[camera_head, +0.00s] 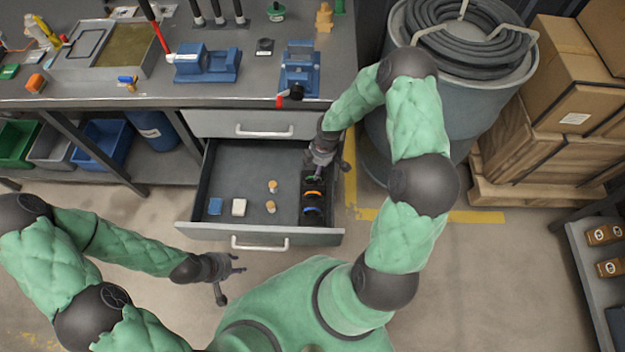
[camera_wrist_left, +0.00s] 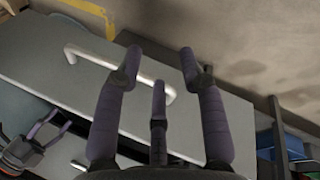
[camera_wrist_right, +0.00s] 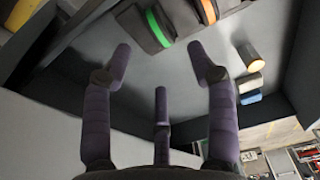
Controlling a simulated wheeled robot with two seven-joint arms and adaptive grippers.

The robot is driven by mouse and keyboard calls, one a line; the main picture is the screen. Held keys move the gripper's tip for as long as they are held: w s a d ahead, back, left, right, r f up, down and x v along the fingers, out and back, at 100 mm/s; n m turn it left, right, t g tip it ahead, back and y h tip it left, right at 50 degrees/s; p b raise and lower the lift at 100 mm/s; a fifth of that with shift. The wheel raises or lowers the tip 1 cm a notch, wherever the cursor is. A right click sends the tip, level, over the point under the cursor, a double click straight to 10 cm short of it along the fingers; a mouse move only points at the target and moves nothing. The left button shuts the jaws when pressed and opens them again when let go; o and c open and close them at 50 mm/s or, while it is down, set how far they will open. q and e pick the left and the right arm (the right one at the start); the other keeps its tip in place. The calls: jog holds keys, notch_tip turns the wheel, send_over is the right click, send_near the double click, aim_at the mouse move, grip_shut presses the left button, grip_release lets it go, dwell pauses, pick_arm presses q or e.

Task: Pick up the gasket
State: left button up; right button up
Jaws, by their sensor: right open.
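Several ring-shaped gaskets stand in a dark slotted holder at the right side of the open drawer. A green gasket (camera_wrist_right: 158,27) and an orange gasket (camera_wrist_right: 208,10) show in the right wrist view. In the head view, the orange gasket (camera_head: 313,193) and a blue gasket (camera_head: 312,210) show, with the green one partly covered by my right gripper. My right gripper (camera_head: 318,170) is open and empty over the back of the holder; its spread fingers (camera_wrist_right: 163,68) point into the drawer. My left gripper (camera_head: 236,268) is open and empty in front of the drawer.
The open drawer (camera_head: 190,205) also holds a blue block (camera_head: 215,206), a white block (camera_head: 238,207) and two small tan cylinders (camera_head: 271,186). The workbench (camera_head: 225,95) overhangs the drawer's back. A bin with a coiled hose (camera_head: 470,40) stands at right.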

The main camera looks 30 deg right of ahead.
jog(key=f, duration=0.1)
jog(key=f+b, duration=0.1)
jog(key=f, duration=0.1)
jog(key=shift+w+a+f, duration=0.15)
jog(key=shift+w+a, duration=0.05)
jog(key=shift+w+a+f+b, duration=0.15)
jog(key=shift+f+b, duration=0.6)
jog(key=shift+f, duration=0.5)
jog(key=shift+w+a+f+b, duration=0.1)
jog(key=shift+f+b, duration=0.65)
jog(key=shift+f, duration=0.5)
jog(key=shift+r, duration=0.1)
jog(key=shift+c, duration=0.5)
jog(key=c, duration=0.9)
